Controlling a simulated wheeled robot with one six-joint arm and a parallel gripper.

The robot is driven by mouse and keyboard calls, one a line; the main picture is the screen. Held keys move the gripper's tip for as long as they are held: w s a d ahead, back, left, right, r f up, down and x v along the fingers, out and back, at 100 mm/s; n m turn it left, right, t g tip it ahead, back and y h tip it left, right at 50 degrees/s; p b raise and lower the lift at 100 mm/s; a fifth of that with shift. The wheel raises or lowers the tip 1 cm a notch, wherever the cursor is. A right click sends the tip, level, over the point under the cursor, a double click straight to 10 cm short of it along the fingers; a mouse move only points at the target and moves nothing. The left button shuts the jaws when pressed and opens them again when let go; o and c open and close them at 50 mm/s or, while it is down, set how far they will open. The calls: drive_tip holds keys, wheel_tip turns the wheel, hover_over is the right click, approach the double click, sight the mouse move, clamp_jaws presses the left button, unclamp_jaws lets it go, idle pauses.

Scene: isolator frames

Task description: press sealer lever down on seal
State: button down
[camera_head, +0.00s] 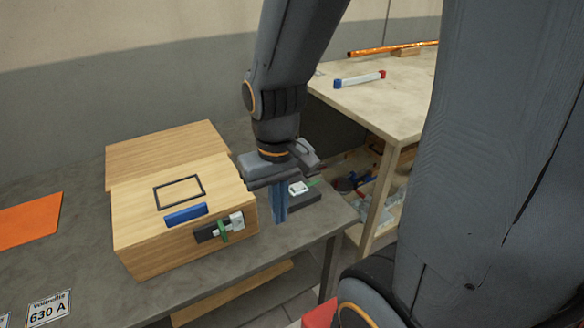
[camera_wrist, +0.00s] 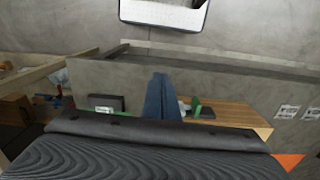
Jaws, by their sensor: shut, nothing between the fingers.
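My gripper (camera_head: 279,218) points down with its blue fingers together and empty, just right of the wooden box. The fingers also show in the wrist view (camera_wrist: 160,97). A small dark device (camera_head: 304,202) with a white top part and a green piece (camera_head: 313,183) sits right of and behind the fingers, partly hidden by them. It shows left of the fingers in the wrist view (camera_wrist: 105,103). I cannot tell for certain which part is the sealer lever. I cannot tell whether the fingers touch the device.
The wooden box (camera_head: 160,240) has a blue bar (camera_head: 186,214) on top and a latch with a green handle (camera_head: 224,231) in front. An orange sheet (camera_head: 30,221) and a label (camera_head: 48,308) lie left on the grey table (camera_head: 75,262). A second table (camera_head: 400,100) stands behind right.

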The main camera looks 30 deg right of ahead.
drive_tip(key=shift+s+d, duration=0.1)
drive_tip(key=shift+r, duration=0.1)
drive_tip(key=w+d+r+n+h+p, duration=0.1)
drive_tip(key=w+d+r+n+p, duration=0.3)
drive_tip(key=w+d+n+p, duration=0.8)
drive_tip(key=w+d+p, duration=0.3)
drive_tip(key=p, duration=0.1)
drive_tip(key=shift+g+p, duration=0.3)
drive_tip(key=shift+p, duration=0.1)
drive_tip(key=f+b, duration=0.3)
drive_tip(key=f, duration=0.1)
drive_tip(key=f+b, duration=0.2)
drive_tip(key=f, duration=0.1)
drive_tip(key=shift+s+d+b, duration=0.1)
drive_tip(key=shift+d+b, duration=0.15)
drive_tip(key=shift+b, duration=0.1)
drive_tip(key=shift+r, duration=0.1)
